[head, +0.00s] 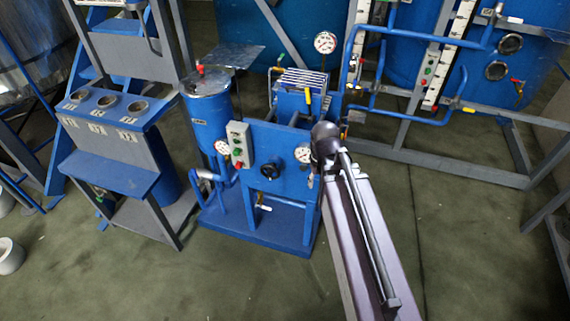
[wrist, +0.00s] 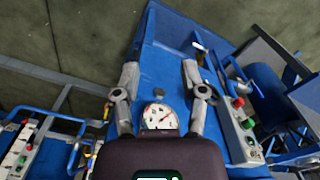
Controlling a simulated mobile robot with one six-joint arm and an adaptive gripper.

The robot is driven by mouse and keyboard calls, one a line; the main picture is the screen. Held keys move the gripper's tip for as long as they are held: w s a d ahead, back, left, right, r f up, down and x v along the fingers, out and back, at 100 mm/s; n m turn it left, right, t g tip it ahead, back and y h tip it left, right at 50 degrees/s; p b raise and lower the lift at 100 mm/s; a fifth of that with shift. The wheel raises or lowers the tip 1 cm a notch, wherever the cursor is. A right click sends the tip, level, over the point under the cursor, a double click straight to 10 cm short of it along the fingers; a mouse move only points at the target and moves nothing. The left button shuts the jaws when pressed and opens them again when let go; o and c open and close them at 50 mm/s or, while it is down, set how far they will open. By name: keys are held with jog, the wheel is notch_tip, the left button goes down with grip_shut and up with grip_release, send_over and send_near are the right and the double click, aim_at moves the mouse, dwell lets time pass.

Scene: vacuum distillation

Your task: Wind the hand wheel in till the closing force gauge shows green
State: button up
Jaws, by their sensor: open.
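The black hand wheel (head: 270,171) is on the front of the blue press-like unit (head: 285,190) in the head view. A round white gauge (head: 303,154) sits up and right of it, beside my arm's end. In the wrist view a white gauge (wrist: 160,117) shows low between my fingers, partly cut off by my gripper's body. Red shows on its dial, but I cannot read the needle. My gripper (wrist: 159,70) is open, its fingers apart over the blue panel with nothing between their tips. In the head view my arm's end hides the unit's right side.
A grey control box (head: 239,144) with red and green buttons stands left of the wheel. A blue cylinder (head: 208,110) and another gauge (head: 222,148) are further left. A blue stand (head: 105,135) is at left. The floor in front is clear.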

jog(key=w+a+n, duration=0.5)
jog(key=w+a, duration=0.1)
jog(key=w, duration=0.4)
jog(key=n+b, duration=0.1)
jog(key=n, duration=0.6)
send_over(269, 178)
jog(key=shift+w+f, duration=0.35)
jog(key=shift+f, duration=0.15)
jog(key=shift+f, duration=0.2)
notch_tip(269, 178, down, 13)
jog(key=b, duration=1.3)
jog(key=shift+f+b, duration=0.2)
jog(key=shift+b, duration=0.2)
grip_shut()
